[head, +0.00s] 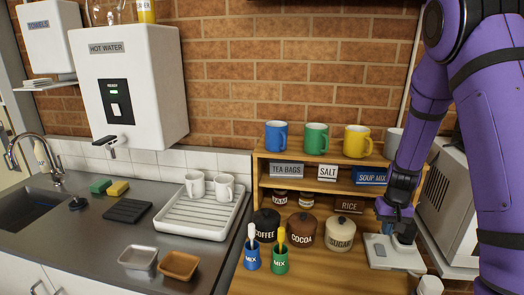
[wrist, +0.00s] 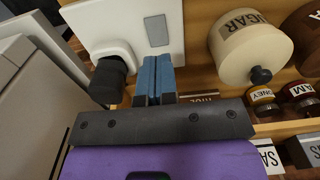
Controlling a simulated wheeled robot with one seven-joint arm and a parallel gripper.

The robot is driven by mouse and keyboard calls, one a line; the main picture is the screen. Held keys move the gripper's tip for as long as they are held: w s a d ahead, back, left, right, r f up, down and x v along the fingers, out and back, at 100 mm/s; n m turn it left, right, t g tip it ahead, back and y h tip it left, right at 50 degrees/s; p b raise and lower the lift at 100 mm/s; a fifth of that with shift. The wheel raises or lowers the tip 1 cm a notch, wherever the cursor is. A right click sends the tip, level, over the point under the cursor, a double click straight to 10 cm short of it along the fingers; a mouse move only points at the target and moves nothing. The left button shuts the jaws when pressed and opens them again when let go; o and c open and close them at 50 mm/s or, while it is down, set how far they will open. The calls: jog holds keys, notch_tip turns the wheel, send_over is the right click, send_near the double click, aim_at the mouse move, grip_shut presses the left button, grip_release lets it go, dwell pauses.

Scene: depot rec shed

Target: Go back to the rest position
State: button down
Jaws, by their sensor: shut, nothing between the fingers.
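My purple arm comes down from the upper right in the head view. My gripper (head: 404,238) points down at the right end of the wooden counter, low over a white flat device (head: 378,253) with a grey panel. In the wrist view, the blue fingertips of my gripper (wrist: 157,62) are together with nothing between them. The white device (wrist: 105,22) lies beyond them, and a black knob (wrist: 107,82) on a white rounded mount is just left of the fingers. I cannot tell whether the fingertips touch the device.
A wooden shelf (head: 320,185) with mugs and labelled boxes stands left of my gripper. The sugar jar (head: 340,234) is close by on the left, also in the wrist view (wrist: 245,50). A pale boxy appliance (head: 450,205) is close on the right.

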jog(key=s+a+r+n+t, duration=0.1)
jog(key=s+a+r, duration=0.2)
jog(key=r, duration=0.4)
jog(key=s+a+r+t+y, duration=0.1)
jog(key=s+a+r, duration=0.2)
jog(key=r, duration=0.5)
jog(key=s+a+r+n+t, duration=0.1)
jog(key=s+a+r, duration=0.2)
jog(key=r, duration=0.4)
jog(key=s+a+r+t, duration=0.1)
jog(key=s+r, duration=0.3)
jog(key=s, duration=0.4)
jog(key=s+a+r+n+t+h, duration=0.1)
jog(key=s+a+r, duration=0.1)
jog(key=s+r, duration=0.3)
jog(key=shift+s+a, duration=0.25)
jog(key=shift+s, duration=1.95)
jog(key=shift+r, duration=0.1)
